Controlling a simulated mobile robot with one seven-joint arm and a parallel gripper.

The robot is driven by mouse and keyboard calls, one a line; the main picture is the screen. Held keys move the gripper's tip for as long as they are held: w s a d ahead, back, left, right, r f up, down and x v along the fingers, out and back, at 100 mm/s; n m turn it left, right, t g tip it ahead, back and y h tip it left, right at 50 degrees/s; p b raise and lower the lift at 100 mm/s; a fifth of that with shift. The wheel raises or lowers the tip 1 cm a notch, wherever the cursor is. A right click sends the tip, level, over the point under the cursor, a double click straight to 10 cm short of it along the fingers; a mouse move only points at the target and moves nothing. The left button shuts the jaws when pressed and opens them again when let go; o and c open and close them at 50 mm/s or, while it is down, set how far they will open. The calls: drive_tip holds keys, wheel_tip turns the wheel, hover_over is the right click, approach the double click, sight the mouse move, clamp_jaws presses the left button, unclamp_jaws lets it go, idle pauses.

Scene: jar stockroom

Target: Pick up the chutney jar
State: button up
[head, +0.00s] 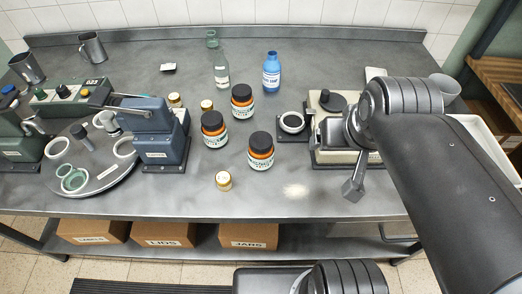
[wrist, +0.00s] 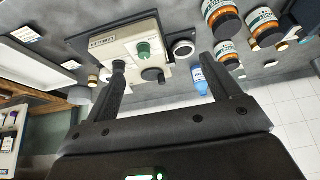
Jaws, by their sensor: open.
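Three jars with orange contents, black lids and white labels stand upright, grouped in the middle of the bench. In the head view one is at the back (head: 242,101), one at the left (head: 214,129) and one at the front (head: 261,151).
A cream machine (head: 325,150) stands right of the jars, below my arm. A blue bottle (head: 271,72) and clear bottle (head: 221,70) stand behind them. A blue-grey machine (head: 160,140) and turntable (head: 105,185) are left.

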drive_tip(key=n+t+h, duration=0.7)
drive_tip(key=n+h, duration=0.1)
drive_tip(key=n, duration=2.1)
approach(257, 143)
drive_tip(key=shift+x, duration=5.05)
drive_tip(key=shift+s, duration=0.1)
drive_tip(key=shift+c, duration=0.3)
